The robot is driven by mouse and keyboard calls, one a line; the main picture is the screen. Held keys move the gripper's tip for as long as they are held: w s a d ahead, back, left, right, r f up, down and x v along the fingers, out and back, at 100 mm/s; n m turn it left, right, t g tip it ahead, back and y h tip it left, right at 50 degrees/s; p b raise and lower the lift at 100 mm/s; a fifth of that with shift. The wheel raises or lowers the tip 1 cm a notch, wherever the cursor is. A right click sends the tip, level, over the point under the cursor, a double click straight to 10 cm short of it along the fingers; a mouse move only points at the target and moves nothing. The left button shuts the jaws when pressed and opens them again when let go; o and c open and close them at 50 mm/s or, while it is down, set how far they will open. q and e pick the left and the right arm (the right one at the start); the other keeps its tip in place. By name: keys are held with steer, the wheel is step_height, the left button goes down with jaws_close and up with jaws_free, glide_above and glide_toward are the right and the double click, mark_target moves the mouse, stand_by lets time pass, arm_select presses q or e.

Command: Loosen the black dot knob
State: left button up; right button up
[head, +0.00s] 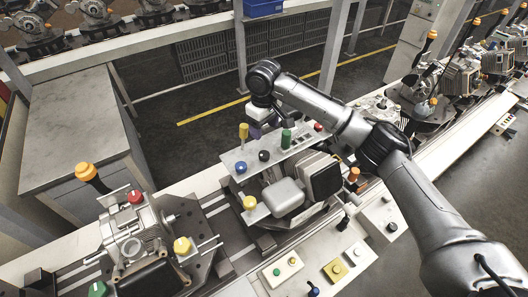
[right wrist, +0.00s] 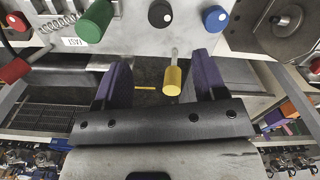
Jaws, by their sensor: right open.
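A black knob with a small white dot (right wrist: 160,14) sits on the grey panel at the top of the right wrist view, between a green knob (right wrist: 95,21) and a blue dot knob (right wrist: 215,18). In the head view the black knob (head: 264,156) stands on the panel near the blue knob (head: 240,168). My right gripper (right wrist: 160,66) is open, its purple fingers pointing toward the panel, apart from the black knob. A yellow handle on a metal stem (right wrist: 172,80) shows between the fingers, with no visible grip on it. My left gripper is not in view.
The panel (head: 228,157) also carries a red knob (head: 318,127). A fixture with an orange-topped lever (head: 86,172) and yellow knob (head: 182,246) stands on the conveyor at left. White control boxes (head: 348,263) lie in front. A grey cabinet (head: 75,125) stands at left.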

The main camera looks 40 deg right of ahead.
mark_target(264, 154)
step_height(264, 154, down, 12)
steer(key=shift+r+p, duration=0.25)
steer(key=shift+p, duration=0.6)
steer(key=c, duration=0.9)
steer(key=shift+c, duration=0.2)
